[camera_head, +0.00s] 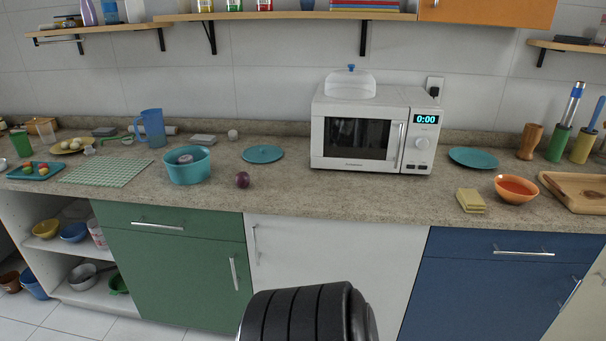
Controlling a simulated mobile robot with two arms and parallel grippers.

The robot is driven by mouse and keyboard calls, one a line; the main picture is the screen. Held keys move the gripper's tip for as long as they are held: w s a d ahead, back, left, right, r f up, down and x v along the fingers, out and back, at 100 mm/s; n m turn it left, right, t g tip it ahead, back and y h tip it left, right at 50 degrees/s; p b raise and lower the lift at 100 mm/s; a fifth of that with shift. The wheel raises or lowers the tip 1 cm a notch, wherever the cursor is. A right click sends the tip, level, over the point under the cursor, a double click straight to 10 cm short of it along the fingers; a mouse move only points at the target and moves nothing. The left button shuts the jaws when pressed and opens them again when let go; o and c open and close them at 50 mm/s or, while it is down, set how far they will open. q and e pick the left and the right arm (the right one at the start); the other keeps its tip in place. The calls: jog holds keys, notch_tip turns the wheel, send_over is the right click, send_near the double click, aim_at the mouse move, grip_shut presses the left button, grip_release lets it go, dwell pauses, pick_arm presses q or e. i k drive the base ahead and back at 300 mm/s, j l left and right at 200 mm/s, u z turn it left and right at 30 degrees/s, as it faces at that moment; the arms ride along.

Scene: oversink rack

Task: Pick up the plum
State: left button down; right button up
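A small dark purple plum (242,180) sits on the stone-coloured counter, near its front edge. It lies just right of a teal bowl (188,166) and left of the microwave, apart from both. Neither of my grippers shows in the head view. A black rounded ribbed part, probably mine, rises at the bottom centre, well below the counter.
The white microwave (366,130) stands right of the plum, with a clear cover (350,84) on top. A teal plate (263,154) lies behind the plum. A blue jug (151,128) stands farther left. Wall shelves (290,16) hang above. Counter between plum and microwave is clear.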

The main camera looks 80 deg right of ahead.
aim_at(242, 179)
jog(key=z, duration=2.3)
jog(key=i+l+u, duration=0.1)
